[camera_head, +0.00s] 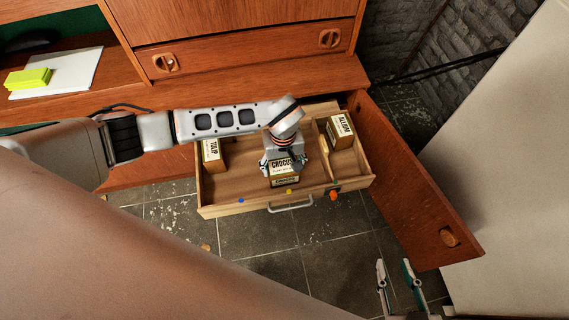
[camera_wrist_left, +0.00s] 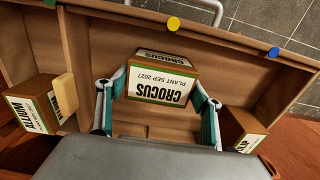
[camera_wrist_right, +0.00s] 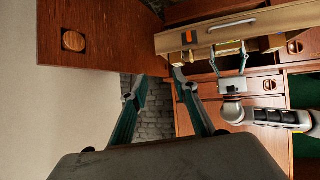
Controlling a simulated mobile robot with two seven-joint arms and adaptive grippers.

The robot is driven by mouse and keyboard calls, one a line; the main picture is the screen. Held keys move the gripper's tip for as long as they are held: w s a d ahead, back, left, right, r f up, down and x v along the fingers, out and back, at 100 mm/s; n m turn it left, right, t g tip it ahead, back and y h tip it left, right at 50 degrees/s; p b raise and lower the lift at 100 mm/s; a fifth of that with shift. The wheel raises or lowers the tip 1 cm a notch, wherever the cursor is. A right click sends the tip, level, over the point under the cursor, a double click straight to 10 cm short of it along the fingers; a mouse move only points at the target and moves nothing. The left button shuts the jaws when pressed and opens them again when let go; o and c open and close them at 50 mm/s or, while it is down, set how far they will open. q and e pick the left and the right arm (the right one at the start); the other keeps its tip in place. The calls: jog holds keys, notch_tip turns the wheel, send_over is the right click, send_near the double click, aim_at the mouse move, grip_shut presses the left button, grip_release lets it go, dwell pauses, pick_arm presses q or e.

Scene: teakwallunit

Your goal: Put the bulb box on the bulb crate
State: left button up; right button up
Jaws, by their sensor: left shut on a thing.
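The Crocus bulb box (camera_head: 284,180) is brown with a white label and is in the middle of the open drawer. My left gripper (camera_head: 284,167) is shut on it from above. In the left wrist view the Crocus box (camera_wrist_left: 163,82) sits between the two fingers of my left gripper (camera_wrist_left: 160,92). I cannot tell whether its underside touches the drawer floor. My right gripper (camera_head: 396,268) is open and empty, low at the right, away from the drawer. It also shows in the right wrist view (camera_wrist_right: 158,80). No separate bulb crate can be made out.
The wooden drawer (camera_head: 236,209) has coloured knobs along its front and a metal handle. A Tulip box (camera_head: 213,153) stands at its left, an Allium box (camera_head: 340,131) in its right compartment. An open cabinet door (camera_head: 415,185) stands close on the right. Dark floor tiles in front are mostly clear.

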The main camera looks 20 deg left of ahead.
pick_arm(q)
jog(key=o, duration=1.2)
jog(key=shift+o, duration=0.2)
